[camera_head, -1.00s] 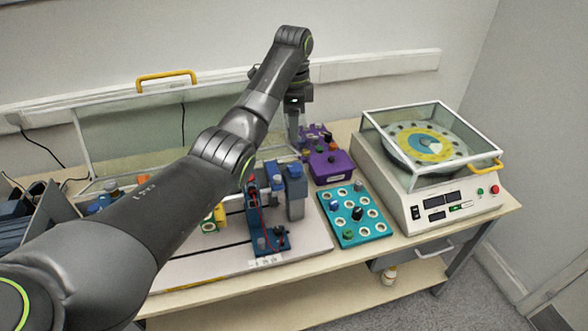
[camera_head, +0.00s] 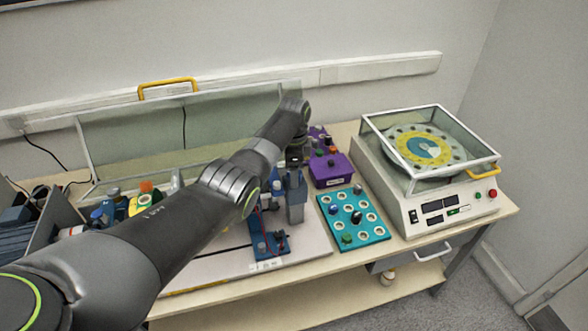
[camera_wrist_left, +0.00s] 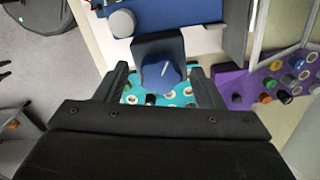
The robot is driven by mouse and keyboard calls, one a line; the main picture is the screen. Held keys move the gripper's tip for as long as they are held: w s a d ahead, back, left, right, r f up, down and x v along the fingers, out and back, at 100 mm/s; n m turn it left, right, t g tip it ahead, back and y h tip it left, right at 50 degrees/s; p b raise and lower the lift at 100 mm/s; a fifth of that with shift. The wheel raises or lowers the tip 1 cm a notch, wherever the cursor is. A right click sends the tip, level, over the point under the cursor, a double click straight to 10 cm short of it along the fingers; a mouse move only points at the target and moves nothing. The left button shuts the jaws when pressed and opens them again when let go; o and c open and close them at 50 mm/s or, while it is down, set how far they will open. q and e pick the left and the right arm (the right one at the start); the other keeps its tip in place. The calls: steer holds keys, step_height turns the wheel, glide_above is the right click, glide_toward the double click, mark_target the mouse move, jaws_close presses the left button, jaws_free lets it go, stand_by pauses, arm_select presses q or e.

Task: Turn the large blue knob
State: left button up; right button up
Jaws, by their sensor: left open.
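My left gripper (camera_wrist_left: 159,70) is open, with one finger on each side of the knob. Gaps show between the fingers and the knob, and contact cannot be made out. In the head view my left gripper (camera_head: 294,158) is over the blue-and-grey device on the bench, and my arm hides most of the knob there. My right gripper is not in view.
A teal panel (camera_head: 325,209) with several sockets and small knobs lies to the right. A purple box (camera_head: 331,172) stands behind it. A white machine (camera_head: 408,215) with a glass lid is at the far right. A glass-like screen (camera_head: 130,145) stands at the back.

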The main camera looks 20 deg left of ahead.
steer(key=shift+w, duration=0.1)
arm_select(q)
steer(key=c, duration=1)
steer(key=shift+o, duration=0.2)
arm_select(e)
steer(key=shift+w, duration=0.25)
